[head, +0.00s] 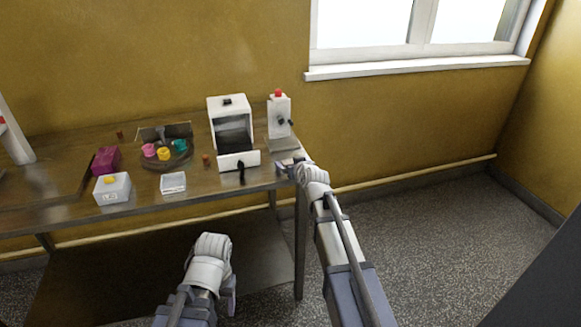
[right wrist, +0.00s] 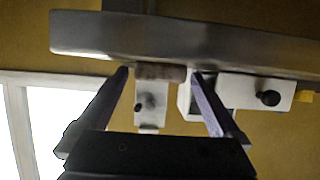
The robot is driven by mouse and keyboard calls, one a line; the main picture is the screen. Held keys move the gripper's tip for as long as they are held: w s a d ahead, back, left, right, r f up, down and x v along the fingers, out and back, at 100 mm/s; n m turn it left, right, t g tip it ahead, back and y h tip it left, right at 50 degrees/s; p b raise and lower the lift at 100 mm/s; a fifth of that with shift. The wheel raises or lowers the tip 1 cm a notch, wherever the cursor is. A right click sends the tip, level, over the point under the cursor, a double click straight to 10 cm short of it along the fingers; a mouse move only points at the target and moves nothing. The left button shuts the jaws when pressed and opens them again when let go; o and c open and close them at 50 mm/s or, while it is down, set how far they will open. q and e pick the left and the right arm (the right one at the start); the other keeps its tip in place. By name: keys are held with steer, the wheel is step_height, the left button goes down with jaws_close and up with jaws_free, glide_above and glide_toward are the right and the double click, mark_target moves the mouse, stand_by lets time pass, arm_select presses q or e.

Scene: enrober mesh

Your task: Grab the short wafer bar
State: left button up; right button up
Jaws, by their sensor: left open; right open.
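In the right wrist view, a small brown block (right wrist: 160,72), which looks like the short wafer bar, lies at the table edge. My right gripper (right wrist: 160,76) is open, with one finger on each side of the block in the picture; I cannot tell whether either touches it. In the head view, my right gripper (head: 290,168) is at the table's right front corner and largely hides that spot, so the bar is not clear there. My left gripper (head: 212,246) hangs in front of the table, away from its objects; its fingers are hard to make out.
The table (head: 150,198) carries a white open-fronted machine (head: 229,103), a white dispenser with a red top (head: 279,117), a round tray with coloured cups (head: 178,163), a magenta box (head: 106,160) and a white box (head: 112,189). Open floor (head: 430,220) lies to the right.

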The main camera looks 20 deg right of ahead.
steer(key=shift+c, duration=0.2)
steer(key=c, duration=0.9)
steer(key=shift+r, duration=0.15)
steer(key=shift+c, duration=0.2)
